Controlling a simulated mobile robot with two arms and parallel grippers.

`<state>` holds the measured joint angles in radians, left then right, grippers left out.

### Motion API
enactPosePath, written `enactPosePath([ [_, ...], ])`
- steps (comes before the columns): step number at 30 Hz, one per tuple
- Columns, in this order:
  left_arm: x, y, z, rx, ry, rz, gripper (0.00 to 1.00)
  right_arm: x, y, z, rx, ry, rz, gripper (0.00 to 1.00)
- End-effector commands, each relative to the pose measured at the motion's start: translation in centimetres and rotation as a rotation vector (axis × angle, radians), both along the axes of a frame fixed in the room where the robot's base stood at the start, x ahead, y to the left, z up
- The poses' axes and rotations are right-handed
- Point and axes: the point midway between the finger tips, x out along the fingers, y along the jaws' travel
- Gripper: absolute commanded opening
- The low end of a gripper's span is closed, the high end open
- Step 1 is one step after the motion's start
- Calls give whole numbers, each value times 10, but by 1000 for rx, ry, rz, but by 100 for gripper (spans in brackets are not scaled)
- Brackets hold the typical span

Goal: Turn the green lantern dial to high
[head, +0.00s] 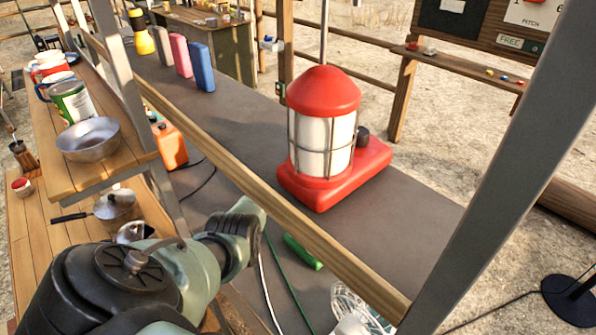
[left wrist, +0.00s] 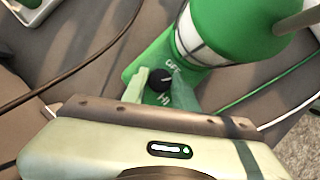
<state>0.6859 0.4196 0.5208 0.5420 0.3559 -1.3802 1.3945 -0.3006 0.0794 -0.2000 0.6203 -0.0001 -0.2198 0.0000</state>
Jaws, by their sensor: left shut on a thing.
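The green lantern (left wrist: 215,30) stands on its green base in the left wrist view, with a black dial (left wrist: 161,80) on the base. The dial lies between the lettering "OFF" on its far side and "HI" on its near side. A small light mark on it seems to point towards the upper right. My left gripper (left wrist: 163,86) is shut on the dial, one pale finger on each side. In the head view my left arm reaches down below the shelf edge, hiding the fingers. A green piece (head: 303,252) shows there, probably part of the lantern. My right gripper is not in view.
A red lantern (head: 323,120) stands on the grey shelf (head: 235,125), above my left arm. The shelf's wooden front rail (head: 240,170) and a metal post (head: 500,180) are close by. Cables (head: 275,280) run below.

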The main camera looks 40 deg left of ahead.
Motion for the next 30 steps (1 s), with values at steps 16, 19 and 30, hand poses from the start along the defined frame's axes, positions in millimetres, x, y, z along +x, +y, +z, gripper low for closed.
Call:
enactPosePath([
  [16, 5, 2, -7, 1, -2, -520, 0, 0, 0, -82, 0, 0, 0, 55],
  [19, 5, 2, -7, 1, -4, -614, 0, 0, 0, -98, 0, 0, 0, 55],
  [30, 7, 1, -6, 2, -2, -918, 0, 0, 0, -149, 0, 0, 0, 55],
])
